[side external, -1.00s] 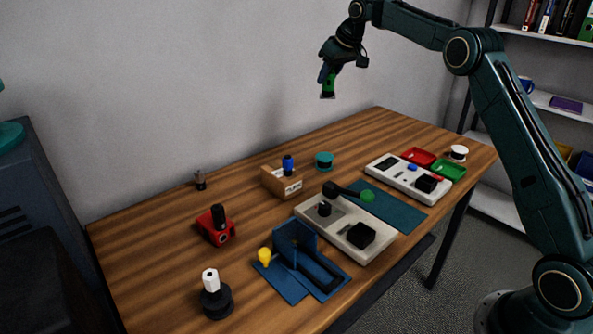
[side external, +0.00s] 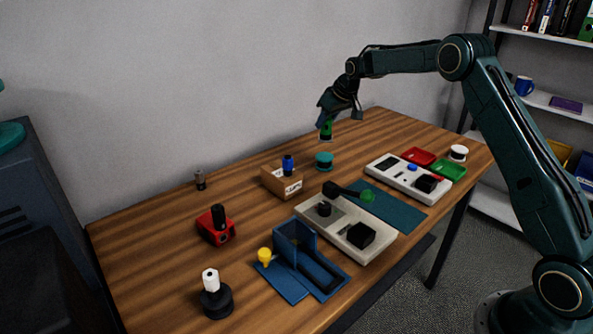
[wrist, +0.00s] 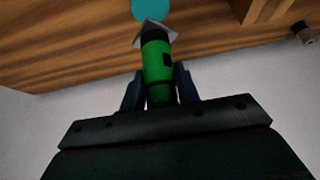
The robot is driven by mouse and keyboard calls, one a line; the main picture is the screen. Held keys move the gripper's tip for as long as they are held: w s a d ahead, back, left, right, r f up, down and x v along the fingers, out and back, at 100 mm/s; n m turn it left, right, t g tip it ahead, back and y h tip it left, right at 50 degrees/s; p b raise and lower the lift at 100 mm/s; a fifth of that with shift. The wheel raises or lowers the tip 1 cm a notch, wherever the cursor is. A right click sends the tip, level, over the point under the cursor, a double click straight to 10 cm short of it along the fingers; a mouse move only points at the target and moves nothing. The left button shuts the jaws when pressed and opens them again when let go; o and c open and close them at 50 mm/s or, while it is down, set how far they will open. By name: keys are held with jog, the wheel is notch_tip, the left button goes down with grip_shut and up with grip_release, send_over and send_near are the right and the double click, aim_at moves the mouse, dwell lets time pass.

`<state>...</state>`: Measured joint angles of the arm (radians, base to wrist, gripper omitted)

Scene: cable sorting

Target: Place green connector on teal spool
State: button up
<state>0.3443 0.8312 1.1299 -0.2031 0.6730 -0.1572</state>
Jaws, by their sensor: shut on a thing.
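The green connector (side external: 326,130) is held in my gripper (side external: 326,121), above the table and just over the teal spool (side external: 324,161). A gap shows between the connector's lower end and the spool. In the wrist view the green connector (wrist: 158,66) sits between my gripper's two dark fingers (wrist: 159,88), with its dark end and a pale plate pointing away from me. The teal spool (wrist: 150,9) shows as a teal disc beyond that end, cut off by the frame's top edge.
A wooden block with a blue-topped piece (side external: 283,180) stands left of the spool. Grey panels (side external: 408,179), red (side external: 419,156) and green trays (side external: 450,170), and a white spool (side external: 458,153) are to the right. The wood around the teal spool is clear.

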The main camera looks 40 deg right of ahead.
aim_at(326, 136)
jog(key=shift+f, duration=0.2)
jog(key=shift+f, duration=2.7)
jog(key=shift+f, duration=0.2)
jog(key=o, duration=1)
jog(key=shift+o, duration=0.2)
jog(key=shift+r, duration=0.1)
jog(key=shift+r, duration=0.15)
jog(key=v, duration=1.1)
jog(key=shift+s+r, duration=0.2)
jog(key=shift+r, duration=0.15)
